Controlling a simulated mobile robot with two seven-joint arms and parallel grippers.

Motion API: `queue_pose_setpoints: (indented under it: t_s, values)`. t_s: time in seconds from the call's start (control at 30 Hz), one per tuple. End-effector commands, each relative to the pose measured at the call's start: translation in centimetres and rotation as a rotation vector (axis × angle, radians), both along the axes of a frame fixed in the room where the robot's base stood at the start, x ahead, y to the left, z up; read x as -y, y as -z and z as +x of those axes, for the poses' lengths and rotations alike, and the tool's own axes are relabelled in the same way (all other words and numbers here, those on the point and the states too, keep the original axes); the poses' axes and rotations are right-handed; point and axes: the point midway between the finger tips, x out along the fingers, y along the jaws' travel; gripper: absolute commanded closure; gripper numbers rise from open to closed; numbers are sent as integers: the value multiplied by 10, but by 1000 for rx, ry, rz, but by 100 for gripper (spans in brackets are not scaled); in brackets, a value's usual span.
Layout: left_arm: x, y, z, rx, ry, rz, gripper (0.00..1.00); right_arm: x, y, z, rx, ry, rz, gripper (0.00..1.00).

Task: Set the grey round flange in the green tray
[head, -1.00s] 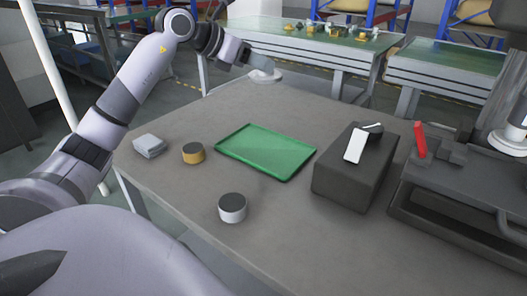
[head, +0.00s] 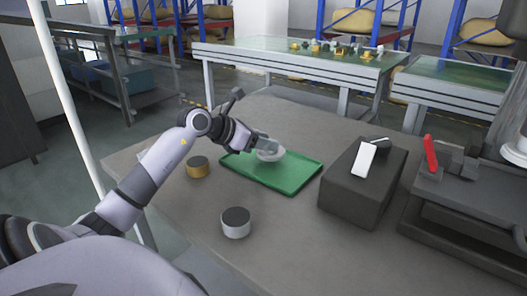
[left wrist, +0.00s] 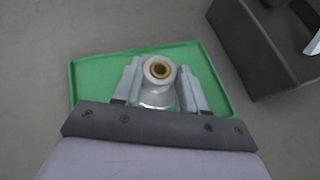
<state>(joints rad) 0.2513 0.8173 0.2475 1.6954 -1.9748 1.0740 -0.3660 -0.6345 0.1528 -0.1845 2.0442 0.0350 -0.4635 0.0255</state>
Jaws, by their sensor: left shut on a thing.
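The green tray (head: 290,183) lies on the grey table. My left gripper (head: 266,146) is over the tray's far left part and is shut on the grey round flange (head: 271,155). In the left wrist view the flange (left wrist: 158,75) sits between the two fingers (left wrist: 160,88), with a brass-coloured ring in its central hole. The green tray (left wrist: 90,75) spreads around and below it there. I cannot tell whether the flange touches the tray floor. My right gripper is not in view.
A yellow-sided round part (head: 198,167) stands left of the tray, and a white-sided round part (head: 236,222) stands in front. A dark box (head: 350,195) with a white piece on top stands right of the tray. A dark machine with a red handle (head: 431,153) is farther right.

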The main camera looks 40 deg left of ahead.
Motion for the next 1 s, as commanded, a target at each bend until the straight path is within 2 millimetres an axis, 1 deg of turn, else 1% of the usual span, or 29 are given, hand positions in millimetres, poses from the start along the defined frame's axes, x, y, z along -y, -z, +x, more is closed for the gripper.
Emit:
queue_pose_setpoints:
  t_s: [0.03, 0.1, 0.17, 0.43, 0.57, 0.6, 0.63, 0.67, 0.9, 1.0]
  values:
    - [1, 10, 0, -1, -1, -5, 96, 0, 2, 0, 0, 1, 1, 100]
    - [0, 21, 0, -1, -1, -5, 96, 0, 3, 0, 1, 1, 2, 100]
    - [0, 27, 0, 0, 0, -4, 96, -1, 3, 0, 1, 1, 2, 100]
    - [0, 28, 0, 2, 0, -1, 96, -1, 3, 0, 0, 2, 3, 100]
    - [0, 32, 0, 2, 0, -1, 96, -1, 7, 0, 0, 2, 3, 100]
    - [0, 32, 0, -1, 0, -1, 45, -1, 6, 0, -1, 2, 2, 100]
    - [0, 32, 0, -1, 0, -1, 36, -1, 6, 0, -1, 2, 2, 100]
    - [0, 32, 0, -1, 0, -1, 33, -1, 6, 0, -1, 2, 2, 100]
    - [0, 31, 0, -1, 0, -1, 33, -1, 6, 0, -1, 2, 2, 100]
    - [0, 28, 0, -1, 1, -1, 33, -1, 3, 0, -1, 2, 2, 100]
